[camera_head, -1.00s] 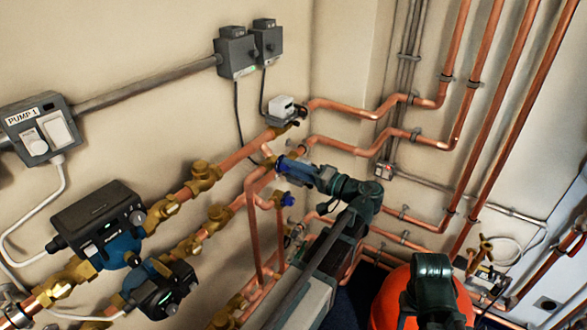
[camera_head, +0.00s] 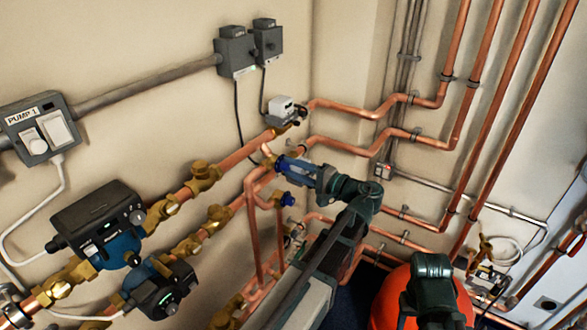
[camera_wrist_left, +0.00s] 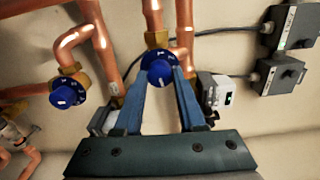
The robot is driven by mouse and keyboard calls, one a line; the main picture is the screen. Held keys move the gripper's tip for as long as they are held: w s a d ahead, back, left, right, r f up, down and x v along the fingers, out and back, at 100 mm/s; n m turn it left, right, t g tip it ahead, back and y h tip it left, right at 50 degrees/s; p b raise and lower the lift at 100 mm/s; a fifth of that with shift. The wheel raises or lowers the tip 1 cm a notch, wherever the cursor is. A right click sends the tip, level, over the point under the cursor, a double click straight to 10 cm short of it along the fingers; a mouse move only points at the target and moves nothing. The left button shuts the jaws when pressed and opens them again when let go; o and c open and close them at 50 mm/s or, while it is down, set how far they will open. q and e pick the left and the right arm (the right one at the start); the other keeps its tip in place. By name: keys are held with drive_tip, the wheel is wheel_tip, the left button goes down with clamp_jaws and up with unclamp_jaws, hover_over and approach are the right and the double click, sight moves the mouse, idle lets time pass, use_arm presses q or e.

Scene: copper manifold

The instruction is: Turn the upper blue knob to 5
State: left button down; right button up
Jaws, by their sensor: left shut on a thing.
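The upper blue knob (camera_wrist_left: 158,68) is between the blue fingers of my left gripper (camera_wrist_left: 160,82), which is shut on it in the left wrist view. The knob has small white marks, too blurred to read, on its round face. In the head view, my left gripper (camera_head: 282,164) reaches it from the right, and the fingers hide most of the upper knob. The lower blue knob (camera_head: 288,199) is free, just below the gripper. It also shows at the left of the wrist view (camera_wrist_left: 68,90). My right gripper is not in view.
Copper pipes (camera_head: 253,220) run close around both knobs. A small white-grey box (camera_head: 283,108) sits on the pipe above. Two pumps (camera_head: 105,225) (camera_head: 160,290) are at the left. A red tank (camera_head: 400,295) stands at the bottom right.

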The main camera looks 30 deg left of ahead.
use_arm(q)
drive_tip(key=c, duration=0.5)
unclamp_jaws()
drive_tip(key=s+d, duration=0.1)
drive_tip(key=d, duration=1.3)
drive_tip(key=shift+a, duration=0.1)
